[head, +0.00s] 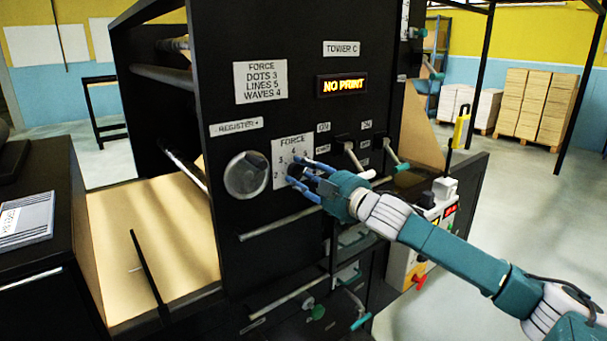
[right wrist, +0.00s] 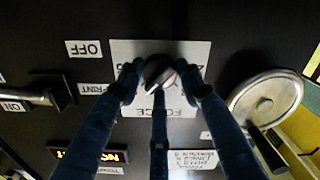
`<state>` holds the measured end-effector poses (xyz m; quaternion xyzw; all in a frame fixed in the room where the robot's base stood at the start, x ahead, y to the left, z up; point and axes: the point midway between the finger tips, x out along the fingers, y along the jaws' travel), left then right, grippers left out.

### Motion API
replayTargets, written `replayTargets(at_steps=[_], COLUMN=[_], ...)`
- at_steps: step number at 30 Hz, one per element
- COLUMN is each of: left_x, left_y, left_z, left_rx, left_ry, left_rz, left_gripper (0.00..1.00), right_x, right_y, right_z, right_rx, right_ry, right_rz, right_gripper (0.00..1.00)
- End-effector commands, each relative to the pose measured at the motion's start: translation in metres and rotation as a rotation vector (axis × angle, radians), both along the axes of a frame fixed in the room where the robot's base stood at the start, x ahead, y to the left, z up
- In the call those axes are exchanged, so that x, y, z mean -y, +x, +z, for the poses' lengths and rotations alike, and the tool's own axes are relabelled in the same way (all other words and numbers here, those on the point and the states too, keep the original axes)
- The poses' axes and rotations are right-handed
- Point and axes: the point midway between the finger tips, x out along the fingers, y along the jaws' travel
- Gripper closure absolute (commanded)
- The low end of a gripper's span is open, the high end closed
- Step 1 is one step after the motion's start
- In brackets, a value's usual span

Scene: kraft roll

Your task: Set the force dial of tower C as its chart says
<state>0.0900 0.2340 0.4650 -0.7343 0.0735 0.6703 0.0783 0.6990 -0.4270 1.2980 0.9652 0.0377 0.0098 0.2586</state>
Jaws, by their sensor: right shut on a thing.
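The panel of tower C carries a TOWER C label (head: 341,48). Its chart (head: 260,82) reads FORCE: DOTS 3, LINES 5, WAVES 4. The force dial's white numbered plate (head: 284,150) is partly hidden behind my right gripper (head: 299,178). In the right wrist view the dark round dial knob (right wrist: 158,70) sits between the blue fingers of the right gripper (right wrist: 160,86), which are shut around it. I cannot tell which number the dial points to. My left gripper is not in view.
A lit display (head: 342,85) reads NO PRINT. A round silver register knob (head: 246,175) is left of the dial, and levers (head: 354,158) are to its right. Bars stick out below. A brown web (head: 150,235) runs at the left; boxes (head: 535,105) stand far behind.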

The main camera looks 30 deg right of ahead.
Motion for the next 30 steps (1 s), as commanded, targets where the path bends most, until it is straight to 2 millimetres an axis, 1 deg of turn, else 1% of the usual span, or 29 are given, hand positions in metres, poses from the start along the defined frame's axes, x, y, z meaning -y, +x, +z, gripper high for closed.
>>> replayTargets(at_steps=[1, 7, 8, 10, 22, 26, 30], left_x=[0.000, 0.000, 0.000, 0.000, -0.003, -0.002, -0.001], left_y=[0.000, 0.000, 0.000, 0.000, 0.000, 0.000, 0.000], left_z=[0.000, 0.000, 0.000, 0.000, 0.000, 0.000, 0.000], left_rx=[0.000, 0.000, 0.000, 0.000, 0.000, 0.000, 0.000], left_ry=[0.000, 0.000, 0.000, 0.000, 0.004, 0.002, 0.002], left_rz=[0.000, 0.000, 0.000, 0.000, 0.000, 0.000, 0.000], left_gripper=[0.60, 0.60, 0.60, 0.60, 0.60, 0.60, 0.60], right_x=[-0.001, -0.001, -0.001, -0.001, 0.000, 0.002, 0.002], right_y=[0.000, 0.000, 0.000, 0.000, -0.003, -0.012, -0.026], right_z=[0.005, 0.005, 0.005, 0.005, 0.000, -0.001, -0.002], right_rx=[0.010, 0.009, 0.009, 0.009, 0.000, -0.001, -0.003], right_ry=[-0.001, 0.000, 0.000, 0.000, 0.000, 0.001, 0.000], right_rz=[0.003, 0.004, 0.004, 0.004, 0.001, -0.001, 0.001], right_gripper=[0.90, 0.90, 0.62, 0.48, 0.47, 0.47, 0.47])
